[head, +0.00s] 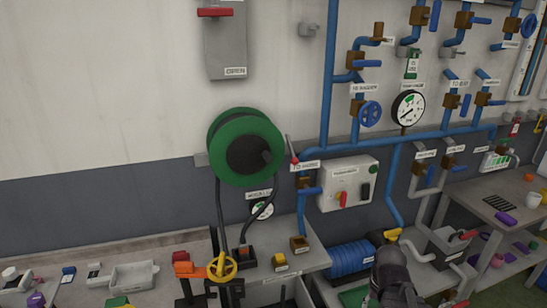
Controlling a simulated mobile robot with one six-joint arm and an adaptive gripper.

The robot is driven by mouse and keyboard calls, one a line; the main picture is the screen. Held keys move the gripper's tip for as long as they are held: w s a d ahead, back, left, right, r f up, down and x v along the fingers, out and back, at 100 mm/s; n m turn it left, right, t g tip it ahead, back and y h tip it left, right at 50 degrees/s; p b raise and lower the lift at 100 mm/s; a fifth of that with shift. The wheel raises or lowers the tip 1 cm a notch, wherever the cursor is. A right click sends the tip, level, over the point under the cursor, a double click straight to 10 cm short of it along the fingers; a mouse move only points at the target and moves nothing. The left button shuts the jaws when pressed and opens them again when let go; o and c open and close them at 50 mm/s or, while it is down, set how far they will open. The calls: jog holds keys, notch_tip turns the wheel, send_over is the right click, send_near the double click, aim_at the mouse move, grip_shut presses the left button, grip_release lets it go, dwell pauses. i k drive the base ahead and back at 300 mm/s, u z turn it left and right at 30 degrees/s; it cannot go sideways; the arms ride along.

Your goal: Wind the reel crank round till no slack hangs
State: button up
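The green reel (229,128) with a dark hub is mounted on the wall, left of centre. A thin grey crank (290,147) with a red knob stands at its right side. A black hose (220,205) hangs from the reel in two strands down to the bench, and the right strand bows outward. My gripper (390,254) is at the lower right, dark and seen from behind, well below and to the right of the reel and apart from the crank. Its fingers are hidden, so I cannot tell whether it is open or shut.
Blue pipes (327,90) with valves and a gauge (408,107) fill the wall to the right. A grey control box (345,183) is right of the reel. A yellow handwheel (222,266) stands below the reel.

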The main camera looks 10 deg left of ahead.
aim_at(248, 154)
jog(key=z, duration=0.15)
jog(key=k, duration=1.4)
jog(key=u, duration=0.95)
jog(key=i, duration=1)
jog(key=u, duration=0.05)
